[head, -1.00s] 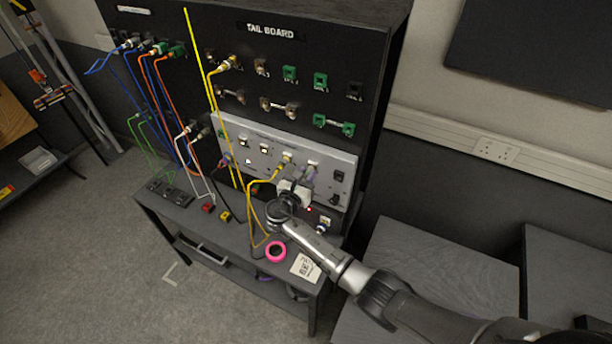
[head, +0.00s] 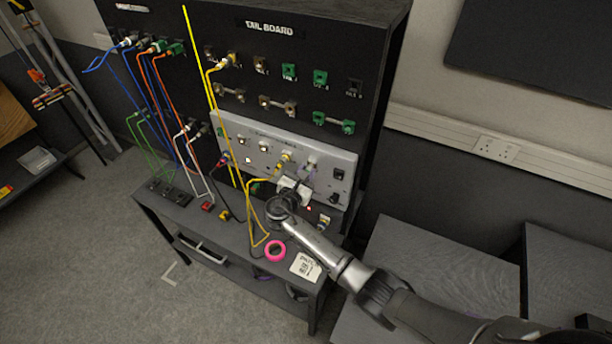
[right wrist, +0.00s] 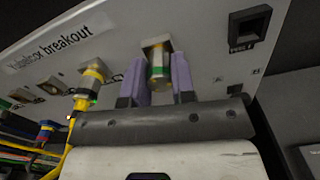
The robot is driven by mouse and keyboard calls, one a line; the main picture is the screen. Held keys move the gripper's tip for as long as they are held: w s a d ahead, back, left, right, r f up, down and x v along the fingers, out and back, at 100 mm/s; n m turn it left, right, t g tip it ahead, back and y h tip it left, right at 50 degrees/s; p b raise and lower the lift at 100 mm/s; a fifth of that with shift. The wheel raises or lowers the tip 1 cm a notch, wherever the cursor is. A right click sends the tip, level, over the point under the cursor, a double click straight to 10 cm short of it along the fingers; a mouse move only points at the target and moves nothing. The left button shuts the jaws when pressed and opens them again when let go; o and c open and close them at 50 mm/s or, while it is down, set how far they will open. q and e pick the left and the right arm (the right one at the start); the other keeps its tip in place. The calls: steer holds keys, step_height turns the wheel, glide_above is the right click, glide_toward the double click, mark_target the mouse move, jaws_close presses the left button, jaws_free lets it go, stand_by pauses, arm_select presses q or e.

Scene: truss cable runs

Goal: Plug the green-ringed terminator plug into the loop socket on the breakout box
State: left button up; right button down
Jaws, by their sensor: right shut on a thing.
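The terminator plug (right wrist: 158,72), a short pale barrel with a green ring, stands between the purple fingers of my right gripper (right wrist: 163,85). My right gripper is shut on it. The plug's far end meets a square metal socket (right wrist: 156,42) on the pale grey breakout box (right wrist: 200,30). I cannot tell how deep it sits. In the head view my right gripper (head: 306,172) is at the lower right part of the box (head: 345,162), and the plug is too small to make out. My left gripper is not in view.
A yellow-ringed plug (right wrist: 91,82) with a yellow cable sits in the socket just left of the gripper. A black square port (right wrist: 249,28) is on the right. Yellow cables (head: 250,205) hang beside my wrist. A pink ring (head: 275,251) lies on the shelf.

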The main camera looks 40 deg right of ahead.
steer(key=shift+m, duration=0.5)
steer(key=shift+d+f+b, duration=0.1)
steer(key=shift+b, duration=0.25)
steer(key=shift+m, duration=0.3)
steer(key=shift+m+b, duration=0.7)
steer(key=shift+b, duration=0.1)
steer(key=shift+m, duration=0.3)
steer(key=shift+d+m+b, duration=0.1)
steer(key=shift+m+b, duration=1)
steer(key=shift+m, duration=0.3)
